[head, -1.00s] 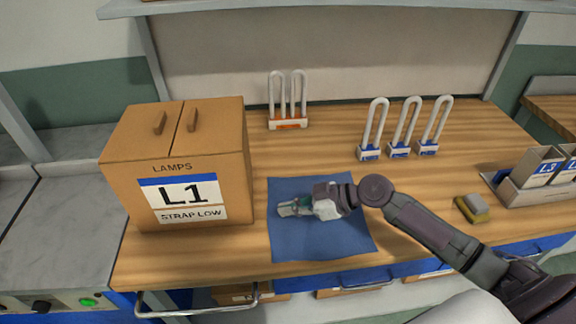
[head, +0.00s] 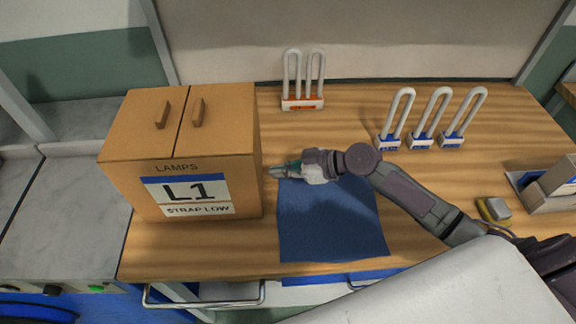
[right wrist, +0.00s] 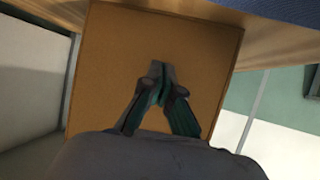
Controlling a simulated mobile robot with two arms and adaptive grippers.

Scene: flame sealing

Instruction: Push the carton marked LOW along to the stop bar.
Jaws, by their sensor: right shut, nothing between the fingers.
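The brown carton (head: 180,160) stands upright on the left end of the wooden bench, its label reading LAMPS, L1, STRAP LOW. Two handles are on its top. My right gripper (head: 275,171) is shut and empty, pointing left at the carton's right side, with its tips very near that side. In the right wrist view the shut fingertips (right wrist: 157,70) lie in front of the carton's plain side (right wrist: 200,60); I cannot tell whether they touch it. I cannot make out a stop bar. My left gripper is not in view.
A blue mat (head: 330,225) lies right of the carton. A lamp holder with an orange base (head: 302,104) stands behind, and several blue-based lamps (head: 421,142) stand further right. A sponge (head: 494,210) lies at right. A grey surface (head: 60,220) adjoins the bench at left, clear where seen.

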